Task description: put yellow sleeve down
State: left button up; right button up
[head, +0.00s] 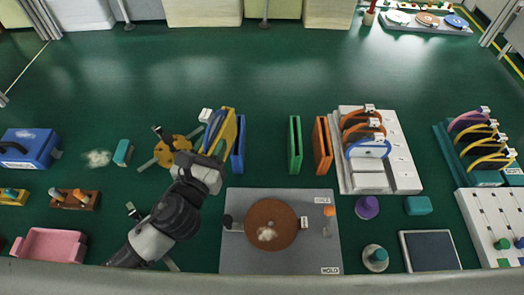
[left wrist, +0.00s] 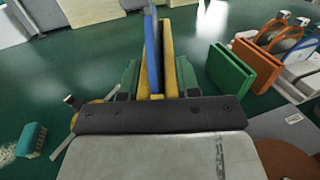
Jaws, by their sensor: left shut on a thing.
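The yellow sleeve (head: 230,125) is a narrow upright case, left of centre in the head view. My left gripper (head: 217,150) is shut on it. In the left wrist view the sleeve (left wrist: 168,65) stands between the two fingers, with a thin blue part (left wrist: 152,55) along it. A blue arc with a white tag (head: 205,115) shows beside the sleeve in the head view. I cannot tell whether the sleeve's underside touches the green surface. My right gripper is not in view.
A blue sleeve (head: 239,158) stands close right of the yellow one. Green (head: 295,145) and orange (head: 322,145) sleeves stand farther right. A grey mat (head: 235,262) with a brown disc (head: 272,215) lies in front. A white rack (head: 402,165) is right. The green surface behind is clear.

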pick_arm(q)
jog(key=w+d+r+m+g+h+p, duration=0.1)
jog(key=w+d+r+m+g+h, duration=0.5)
jog(key=d, duration=0.4)
jog(key=w+d+r+m+g+h+p, duration=0.1)
jog(key=w+d+r+m+g+h, duration=0.3)
jog(key=w+d+h, duration=0.35)
jog(key=s+a+f+y+p, duration=0.1)
jog(key=s+a+f+y, duration=0.1)
jog(key=a+f, duration=0.7)
jog(key=shift+s+f+g, duration=0.3)
jog(key=shift+s+f, duration=0.4)
jog(key=shift+f, duration=0.2)
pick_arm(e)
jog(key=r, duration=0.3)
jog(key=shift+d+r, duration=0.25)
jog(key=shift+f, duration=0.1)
pick_arm(q)
jog(key=shift+f+b, duration=0.6)
jog(key=shift+b, duration=0.05)
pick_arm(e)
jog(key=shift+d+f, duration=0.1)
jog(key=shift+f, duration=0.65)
pick_arm(q)
jog(key=o, duration=0.9)
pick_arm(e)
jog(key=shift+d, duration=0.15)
